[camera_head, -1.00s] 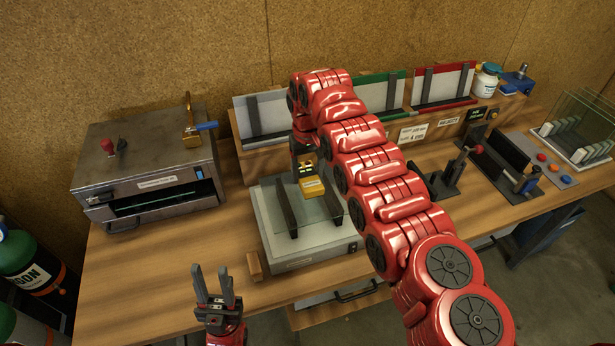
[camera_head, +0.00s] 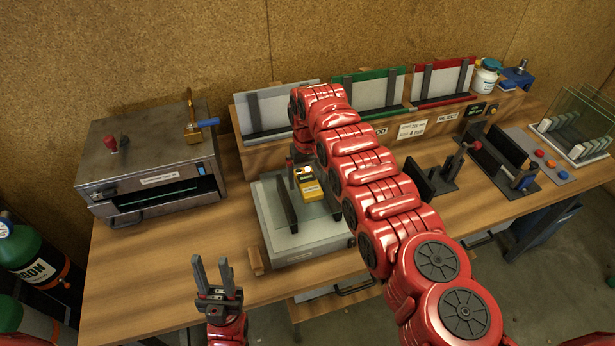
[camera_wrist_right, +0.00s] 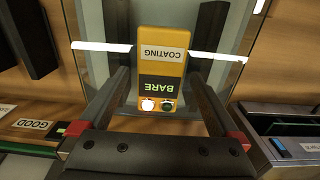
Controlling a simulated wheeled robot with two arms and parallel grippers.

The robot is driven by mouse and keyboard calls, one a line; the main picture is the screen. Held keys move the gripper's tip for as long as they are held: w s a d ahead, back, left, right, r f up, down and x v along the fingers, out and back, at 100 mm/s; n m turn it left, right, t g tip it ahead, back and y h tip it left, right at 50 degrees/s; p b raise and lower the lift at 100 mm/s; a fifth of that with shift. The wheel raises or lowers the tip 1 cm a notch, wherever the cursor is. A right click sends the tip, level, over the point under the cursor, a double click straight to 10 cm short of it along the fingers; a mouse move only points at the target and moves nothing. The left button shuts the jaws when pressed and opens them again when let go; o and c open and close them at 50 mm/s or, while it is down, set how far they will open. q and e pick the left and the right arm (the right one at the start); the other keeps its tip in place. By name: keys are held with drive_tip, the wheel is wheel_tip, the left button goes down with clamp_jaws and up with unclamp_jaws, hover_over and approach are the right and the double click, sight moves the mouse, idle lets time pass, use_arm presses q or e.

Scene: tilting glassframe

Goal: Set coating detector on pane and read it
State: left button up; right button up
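The yellow coating detector (camera_head: 310,187) lies on the clear glass pane on the grey platform (camera_head: 325,250), between two dark rails. In the right wrist view the detector (camera_wrist_right: 163,65) is labelled COATING, its display reads BARE, and a white light is lit beside a dark knob. The pane (camera_wrist_right: 228,75) shows under it. My right gripper (camera_wrist_right: 158,75) has its fingers spread on both sides of the detector, with small gaps visible; in the head view it is mostly hidden by my arm. My left gripper (camera_head: 217,268) is open and empty at the front edge of the bench.
A grey oven-like box (camera_head: 150,170) with a slot stands at left. Behind are slots with grey, green (camera_head: 372,78) and red (camera_head: 462,70) backs; a GOOD label (camera_wrist_right: 31,124) shows in the wrist view. Dark fixtures and a glass rack (camera_head: 580,125) stand at right. The front-left bench is clear.

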sight(307, 180)
drive_tip(key=shift+r, duration=0.1)
drive_tip(key=shift+r, duration=0.2)
wheel_tip(307, 180, up, 5)
drive_tip(key=b, duration=0.2)
drive_tip(key=shift+f+b, duration=0.1)
drive_tip(key=shift+b, duration=0.25)
wheel_tip(307, 180, up, 7)
drive_tip(key=p, duration=0.2)
